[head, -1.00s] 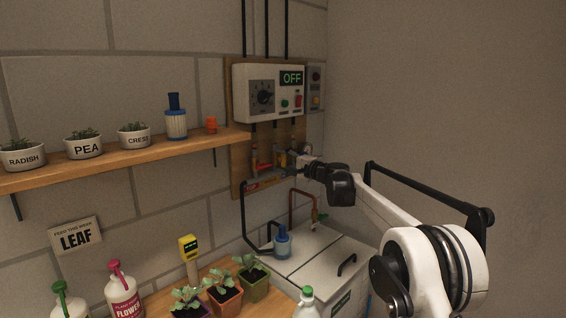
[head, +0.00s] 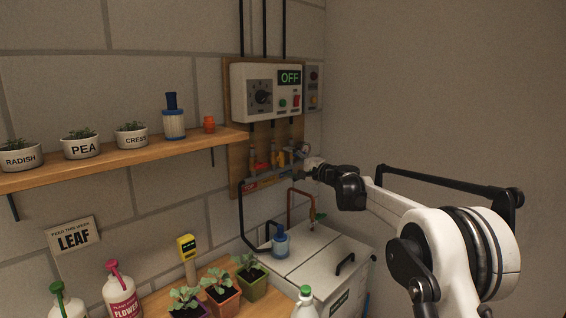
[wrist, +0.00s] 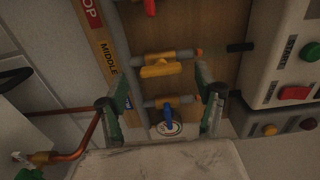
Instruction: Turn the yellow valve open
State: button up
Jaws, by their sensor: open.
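The yellow valve (wrist: 161,70) sits on a grey pipe in the wrist view, beside the MIDDLE label. Its handle appears to lie roughly along the pipe. In the head view the yellow valve (head: 280,159) is small, just left of my gripper (head: 298,160). In the wrist view my gripper (wrist: 164,95) is open and empty. Its two fingers stand left and right of the valve line, with the yellow valve ahead of the gap. The blue-handled valve (wrist: 169,117) shows between the fingers. I cannot tell how far the fingertips are from the yellow handle.
A red valve handle (wrist: 150,7) is at the wrist view's top edge. The control box (head: 266,92), reading OFF, is above the valves. A copper pipe (wrist: 84,138) runs at lower left. A shelf (head: 120,158) with pots is left; a lidded white tank (head: 325,262) stands below.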

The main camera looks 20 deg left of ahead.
jog(key=v, duration=0.7)
jog(key=shift+s+d, duration=0.15)
jog(key=shift+d, duration=0.2)
jog(key=s+d+r+n+h, duration=0.2)
jog(key=s+d+h, duration=0.2)
jog(key=s+d, duration=0.8)
jog(key=s+d+r+n+h, duration=0.15)
jog(key=s+d+h, duration=0.25)
jog(key=s+d, duration=0.8)
jog(key=s+d+f+h, duration=0.3)
jog(key=s+d+f, duration=0.2)
jog(key=s+d, duration=0.2)
jog(key=s+d+f+h, duration=0.2)
jog(key=s+d+f, duration=0.2)
jog(key=s+d, duration=0.4)
jog(key=s+d+f+h, duration=0.3)
jog(key=s+d+f, duration=0.2)
jog(key=s, duration=0.9)
jog(key=d+n, duration=0.1)
jog(key=d, duration=0.2)
jog(key=shift+d+f+h, duration=0.25)
jog(key=shift+f+h, duration=0.05)
jog(key=shift+f, duration=0.05)
